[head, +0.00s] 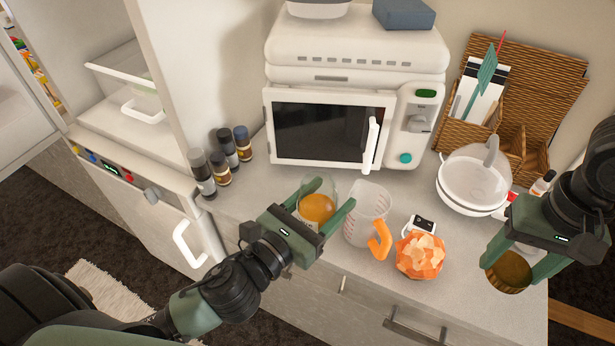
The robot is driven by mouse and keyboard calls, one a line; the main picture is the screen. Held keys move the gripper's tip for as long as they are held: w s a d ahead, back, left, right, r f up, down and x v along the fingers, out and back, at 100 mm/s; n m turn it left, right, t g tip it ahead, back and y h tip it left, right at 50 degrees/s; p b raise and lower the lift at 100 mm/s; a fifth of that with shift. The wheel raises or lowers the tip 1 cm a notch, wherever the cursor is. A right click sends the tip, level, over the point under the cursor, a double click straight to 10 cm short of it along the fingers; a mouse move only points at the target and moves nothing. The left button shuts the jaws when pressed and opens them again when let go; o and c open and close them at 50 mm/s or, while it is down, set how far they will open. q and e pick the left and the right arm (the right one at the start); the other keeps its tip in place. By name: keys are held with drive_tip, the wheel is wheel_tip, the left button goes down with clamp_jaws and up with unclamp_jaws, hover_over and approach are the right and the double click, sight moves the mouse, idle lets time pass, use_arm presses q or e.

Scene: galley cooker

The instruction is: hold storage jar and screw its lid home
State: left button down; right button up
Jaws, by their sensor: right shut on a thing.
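The storage jar (318,208) is clear, with orange-brown contents, and stands on the counter in front of the microwave. My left gripper (331,195) has one finger on each side of it; I cannot tell whether both fingers touch the glass. My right gripper (507,268) is shut on a round, brownish-gold lid (509,273), at the right front of the counter. The lid is well apart from the jar, to its right.
A measuring jug (367,212) with an orange handle stands close right of the jar. Behind are the microwave (333,133), spice jars (223,160) and a domed white dish (473,187).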

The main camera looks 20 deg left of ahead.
use_arm(q)
drive_tip(key=s+d+m+g+h, duration=0.1)
drive_tip(key=d+m+g+h, duration=0.2)
drive_tip(key=d+h, duration=0.3)
drive_tip(key=shift+d+f+m, duration=0.45)
drive_tip(key=shift+d+m, duration=0.25)
drive_tip(key=shift+d, duration=0.2)
drive_tip(key=shift+f, duration=0.1)
use_arm(e)
drive_tip(key=a+r+n, duration=0.1)
drive_tip(key=a+r, duration=0.3)
drive_tip(key=a, duration=0.4)
drive_tip(key=a+r+n, duration=0.1)
drive_tip(key=a+r, duration=0.2)
drive_tip(key=a, duration=0.6)
drive_tip(key=a+r+n, duration=0.2)
drive_tip(key=a+r, duration=0.2)
drive_tip(key=a, duration=0.5)
drive_tip(key=shift+r, duration=0.3)
drive_tip(key=shift+f, duration=2.05)
